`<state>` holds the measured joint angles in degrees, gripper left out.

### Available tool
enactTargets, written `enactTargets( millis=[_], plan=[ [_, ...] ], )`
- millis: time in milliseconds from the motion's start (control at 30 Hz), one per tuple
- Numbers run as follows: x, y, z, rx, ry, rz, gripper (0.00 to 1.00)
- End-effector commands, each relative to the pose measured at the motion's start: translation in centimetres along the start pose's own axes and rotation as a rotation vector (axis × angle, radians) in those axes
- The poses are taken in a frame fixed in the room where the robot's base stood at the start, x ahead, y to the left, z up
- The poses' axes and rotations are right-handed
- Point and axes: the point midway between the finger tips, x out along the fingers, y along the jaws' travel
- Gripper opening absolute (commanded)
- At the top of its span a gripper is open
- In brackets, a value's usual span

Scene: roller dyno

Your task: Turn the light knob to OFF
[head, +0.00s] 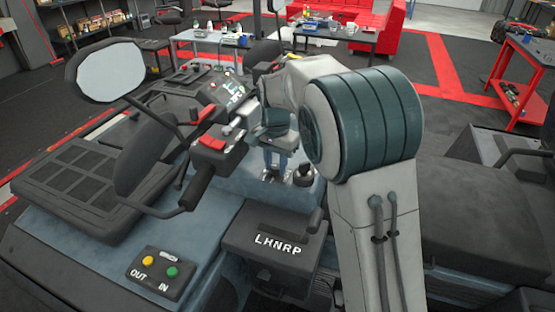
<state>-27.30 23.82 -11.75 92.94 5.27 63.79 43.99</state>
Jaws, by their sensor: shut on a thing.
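My gripper (275,174) points down at the blue-grey panel beside the handlebar, left of my big arm joint. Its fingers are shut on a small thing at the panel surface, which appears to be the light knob. The fingers hide that thing almost fully, so its pointer and setting cannot be read. Small pale marks show on the panel around the fingertips. A round black knob (303,175) stands just right of the fingers, apart from them.
The handlebar grip with a red switch (212,143) is close on the left, with a mirror (105,70) beyond. A gear selector marked LHNRP (277,244) and an OUT/IN button box (160,272) are nearer. A red cart (525,80) stands at the right.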

Motion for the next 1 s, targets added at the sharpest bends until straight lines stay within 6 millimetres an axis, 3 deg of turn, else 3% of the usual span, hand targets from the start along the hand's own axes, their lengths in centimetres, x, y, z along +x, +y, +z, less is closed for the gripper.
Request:
enactTargets(
  millis=[300, 333, 400, 767, 1000],
  plan=[
    [-0.2, 0.0, -0.2, 0.003, 0.004, -0.002, 0.06],
    [-0.2, 0.0, -0.2, 0.003, 0.004, -0.002, 0.37],
    [-0.1, 0.0, -0.1, 0.003, 0.003, -0.002, 0.51],
    [-0.6, -0.1, 0.0, -0.001, 0.003, -0.002, 0.51],
    [-5.0, -0.1, 0.0, 0.000, 0.005, -0.006, 0.51]
  ],
)
